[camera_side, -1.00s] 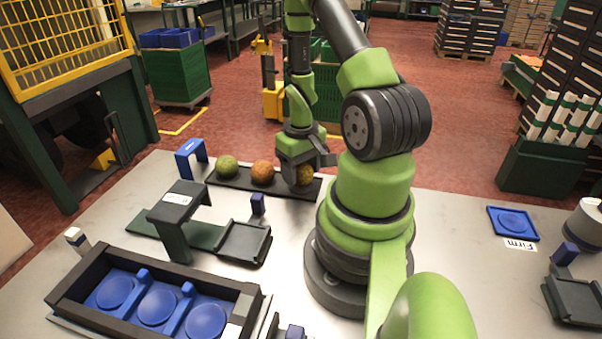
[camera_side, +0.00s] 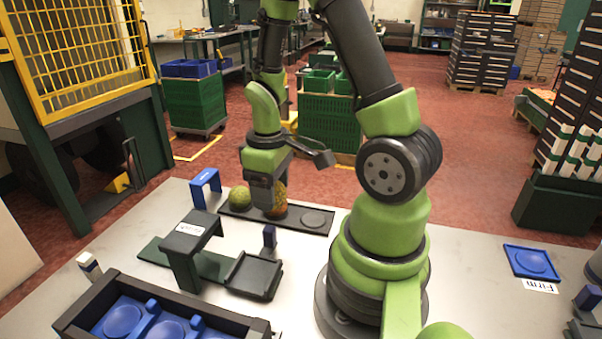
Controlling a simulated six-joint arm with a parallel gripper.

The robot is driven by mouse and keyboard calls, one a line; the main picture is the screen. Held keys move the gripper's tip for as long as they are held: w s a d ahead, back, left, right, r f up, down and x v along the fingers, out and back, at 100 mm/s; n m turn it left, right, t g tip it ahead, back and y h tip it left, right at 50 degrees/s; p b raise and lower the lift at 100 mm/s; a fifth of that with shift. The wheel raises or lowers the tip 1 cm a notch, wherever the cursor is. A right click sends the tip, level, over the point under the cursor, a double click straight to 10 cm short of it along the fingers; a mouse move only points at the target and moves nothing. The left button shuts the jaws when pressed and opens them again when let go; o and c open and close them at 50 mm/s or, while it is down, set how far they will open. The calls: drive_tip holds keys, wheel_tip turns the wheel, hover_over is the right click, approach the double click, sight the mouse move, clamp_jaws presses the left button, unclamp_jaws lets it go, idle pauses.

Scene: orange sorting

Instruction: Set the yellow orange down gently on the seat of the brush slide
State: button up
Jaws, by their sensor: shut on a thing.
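My gripper (camera_side: 262,190) is shut on the yellow orange (camera_side: 281,192), which its body partly hides. It holds the yellow orange above the dark rack (camera_side: 240,211), in front of the orange-coloured fruit (camera_side: 277,212). What looks like the brush slide is a green strip (camera_side: 208,264) passing under a dark labelled arch (camera_side: 192,234). A square black tray (camera_side: 253,276), which looks like its seat, sits empty at the strip's right end. My gripper is behind this tray and apart from it.
A green fruit (camera_side: 240,197) stays in the rack, whose right spot (camera_side: 313,219) is empty. A dark box with blue cups (camera_side: 122,320) is at front left; a blue tray (camera_side: 531,262) lies right.

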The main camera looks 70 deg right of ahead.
drive_tip(key=a+n, duration=0.5)
drive_tip(key=a, duration=0.3)
drive_tip(key=n, duration=0.1)
hover_over(254, 274)
drive_tip(key=shift+f, duration=3.85)
drive_tip(key=shift+f, duration=0.6)
drive_tip(key=o, duration=1.3)
drive_tip(key=shift+c, duration=0.2)
wheel_tip(254, 274, up, 8)
